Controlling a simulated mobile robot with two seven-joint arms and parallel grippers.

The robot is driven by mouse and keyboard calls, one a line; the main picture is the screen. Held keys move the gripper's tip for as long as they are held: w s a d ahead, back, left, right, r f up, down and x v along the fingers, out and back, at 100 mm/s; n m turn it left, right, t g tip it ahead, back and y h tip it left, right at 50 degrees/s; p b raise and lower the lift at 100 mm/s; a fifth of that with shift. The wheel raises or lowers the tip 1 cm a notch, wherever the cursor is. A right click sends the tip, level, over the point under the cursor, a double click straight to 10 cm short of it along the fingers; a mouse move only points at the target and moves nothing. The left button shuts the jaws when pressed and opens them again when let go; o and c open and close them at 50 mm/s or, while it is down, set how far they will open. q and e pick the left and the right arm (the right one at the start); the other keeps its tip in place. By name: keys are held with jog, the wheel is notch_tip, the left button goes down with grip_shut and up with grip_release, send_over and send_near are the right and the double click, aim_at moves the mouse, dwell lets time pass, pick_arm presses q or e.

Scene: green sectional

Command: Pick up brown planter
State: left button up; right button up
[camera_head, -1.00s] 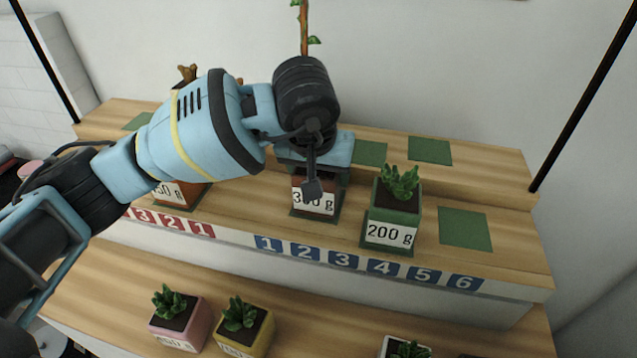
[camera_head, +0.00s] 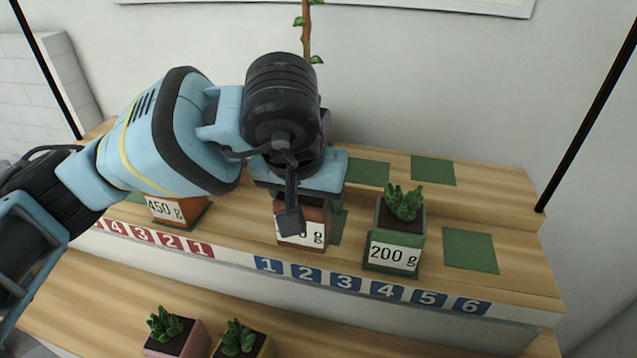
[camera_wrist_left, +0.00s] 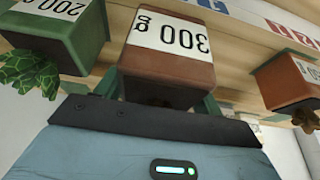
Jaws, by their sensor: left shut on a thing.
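The brown planter (camera_head: 318,213) with a "300 g" label is under my left gripper (camera_head: 303,193) on the middle of the shelf. It fills the centre of the left wrist view (camera_wrist_left: 165,72), where its label appears upside down. My left gripper is shut on the planter, with its fingers at the planter's sides. My wrist hides the planter's top and plant in the head view. The planter is offset left and forward from a green square (camera_head: 338,227); I cannot tell how far it is raised. My right gripper is not in view.
A green "200 g" planter (camera_head: 396,238) stands close to the right. An orange-brown "450 g" planter (camera_head: 172,209) stands left. Pink (camera_head: 176,336) and yellow (camera_head: 240,344) planters are on the lower level. An empty green square (camera_head: 470,252) lies at the right.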

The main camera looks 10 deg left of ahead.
pick_arm(q)
jog(key=s, duration=0.9)
jog(key=shift+s+a+r+b, duration=0.3)
jog(key=shift+a+r+b, duration=0.05)
jog(key=shift+r, duration=0.1)
jog(key=shift+f, duration=0.1)
